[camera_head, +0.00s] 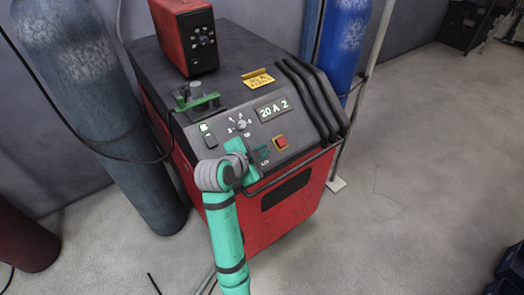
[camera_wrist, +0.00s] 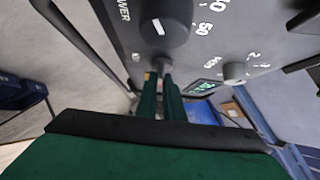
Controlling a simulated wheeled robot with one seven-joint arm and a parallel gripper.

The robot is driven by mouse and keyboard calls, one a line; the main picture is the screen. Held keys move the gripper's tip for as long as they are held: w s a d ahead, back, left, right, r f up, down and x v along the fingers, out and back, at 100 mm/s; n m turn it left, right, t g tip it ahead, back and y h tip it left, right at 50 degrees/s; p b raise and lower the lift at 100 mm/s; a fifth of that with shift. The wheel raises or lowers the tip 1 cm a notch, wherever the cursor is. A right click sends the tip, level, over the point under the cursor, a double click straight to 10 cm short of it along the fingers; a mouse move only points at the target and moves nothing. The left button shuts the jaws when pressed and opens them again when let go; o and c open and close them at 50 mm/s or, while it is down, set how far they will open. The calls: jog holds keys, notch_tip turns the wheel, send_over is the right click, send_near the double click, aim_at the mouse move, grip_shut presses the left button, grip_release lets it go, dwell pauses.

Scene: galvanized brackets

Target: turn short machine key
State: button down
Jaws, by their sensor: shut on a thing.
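The short machine key (camera_wrist: 163,65) is a small grey piece on the dark control panel (camera_wrist: 205,50), just below a large black knob in the wrist view. My gripper (camera_wrist: 160,74) has its two green fingers closed on the key, one on each side. In the head view, my gripper (camera_head: 262,154) reaches the lower part of the sloping panel (camera_head: 218,130) of the red machine (camera_head: 270,215). There the key is hidden behind the fingers, and I cannot tell its angle.
A large black knob (camera_wrist: 165,20) with a white mark sits close above the fingers; a smaller grey knob (camera_wrist: 234,72) is to the right. A red button (camera_head: 281,142), a lit display (camera_head: 273,108), a green clamp (camera_head: 197,98) and a handle rail (camera_head: 290,172) are near my gripper.

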jog(key=shift+f, duration=0.15)
jog(key=c, duration=1.9)
grip_release()
jog(key=shift+o, duration=0.2)
jog(key=v, duration=1.1)
jog(key=shift+d, duration=0.1)
